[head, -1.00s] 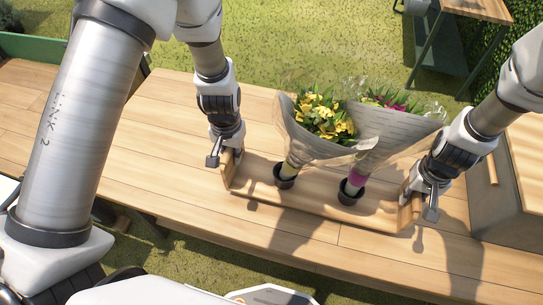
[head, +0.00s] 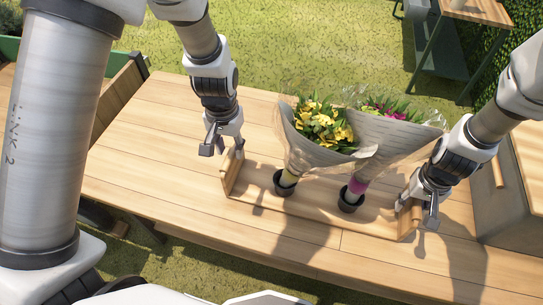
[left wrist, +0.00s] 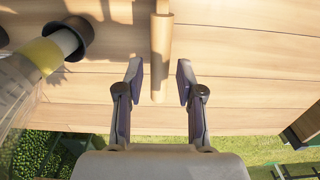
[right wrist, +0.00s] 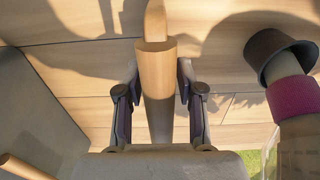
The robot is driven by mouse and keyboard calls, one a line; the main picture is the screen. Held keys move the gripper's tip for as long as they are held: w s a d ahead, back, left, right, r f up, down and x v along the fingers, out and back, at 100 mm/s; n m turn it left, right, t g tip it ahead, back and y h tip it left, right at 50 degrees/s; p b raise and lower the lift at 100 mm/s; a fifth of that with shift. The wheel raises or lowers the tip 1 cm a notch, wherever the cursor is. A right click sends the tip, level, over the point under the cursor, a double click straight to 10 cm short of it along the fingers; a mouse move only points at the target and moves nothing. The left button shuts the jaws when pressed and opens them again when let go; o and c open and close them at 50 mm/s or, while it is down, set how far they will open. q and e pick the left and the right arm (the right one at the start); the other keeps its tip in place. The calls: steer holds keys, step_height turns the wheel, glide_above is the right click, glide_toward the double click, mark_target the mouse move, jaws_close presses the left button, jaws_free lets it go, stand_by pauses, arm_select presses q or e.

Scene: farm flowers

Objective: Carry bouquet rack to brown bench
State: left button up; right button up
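The wooden bouquet rack (head: 318,206) sits on a light wooden tabletop (head: 150,160), with an upright handle at each end. It holds a yellow bouquet (head: 322,128) and a pink one (head: 390,112), wrapped in paper, in dark cups. My left gripper (head: 222,146) is open above the rack's left end; in the left wrist view the handle (left wrist: 161,50) lies ahead, between the lines of the spread fingers (left wrist: 160,85). My right gripper (head: 418,210) is at the right end; in the right wrist view its spread fingers (right wrist: 158,85) straddle the handle (right wrist: 155,70) with small gaps beside it.
A grey box with a wooden top (head: 510,200) stands close to the right of the rack. A brown wooden side piece (head: 118,95) stands beyond the table's left end; whether it is the brown bench I cannot tell. The tabletop left of the rack is clear.

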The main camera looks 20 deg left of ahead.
arm_select(q)
step_height(320, 180, up, 5)
steer(key=shift+r, duration=0.15)
arm_select(e)
steer(key=shift+r, duration=0.15)
step_height(320, 180, up, 12)
steer(key=shift+f, duration=0.1)
stand_by(0.3)
